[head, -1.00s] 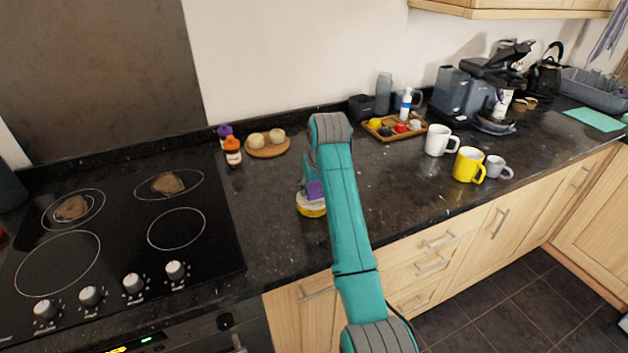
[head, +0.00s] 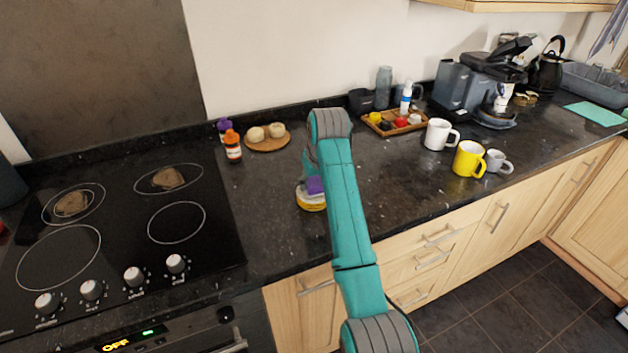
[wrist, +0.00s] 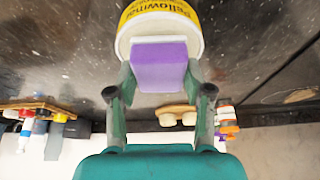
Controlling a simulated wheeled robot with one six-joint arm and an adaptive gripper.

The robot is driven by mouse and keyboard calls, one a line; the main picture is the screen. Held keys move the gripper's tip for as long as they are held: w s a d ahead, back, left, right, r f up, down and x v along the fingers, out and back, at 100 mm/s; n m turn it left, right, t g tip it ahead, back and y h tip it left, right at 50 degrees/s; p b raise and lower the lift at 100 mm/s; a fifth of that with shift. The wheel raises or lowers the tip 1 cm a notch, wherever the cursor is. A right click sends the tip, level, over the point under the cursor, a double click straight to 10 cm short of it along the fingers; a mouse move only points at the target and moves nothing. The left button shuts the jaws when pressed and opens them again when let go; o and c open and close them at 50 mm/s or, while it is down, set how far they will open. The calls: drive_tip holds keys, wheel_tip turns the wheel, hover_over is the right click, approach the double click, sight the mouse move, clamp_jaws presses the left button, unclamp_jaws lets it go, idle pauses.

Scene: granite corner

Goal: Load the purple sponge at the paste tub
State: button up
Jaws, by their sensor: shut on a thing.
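The purple sponge (wrist: 158,66) is held between the fingers of my gripper (wrist: 160,78) in the wrist view. A pale strip shows along its far edge. The paste tub (wrist: 160,10) is white with a yellow lettered label, and the sponge is in front of its round end in that view. In the head view the sponge (head: 315,185) is at the top of the paste tub (head: 311,203), which stands on the dark counter left of my arm. My arm partly hides both there. I cannot tell whether sponge and tub touch.
A hob (head: 120,235) lies to the left. An orange-capped bottle (head: 232,147) and a round board (head: 268,144) with two pale lumps stand behind the tub. To the right are a wooden tray (head: 384,131), a white mug (head: 437,135) and a yellow mug (head: 466,160).

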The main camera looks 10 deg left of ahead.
sight(314, 182)
drive_tip(key=shift+f, duration=0.4)
idle(0.7)
drive_tip(key=shift+r, duration=0.1)
drive_tip(key=shift+r, duration=3.45)
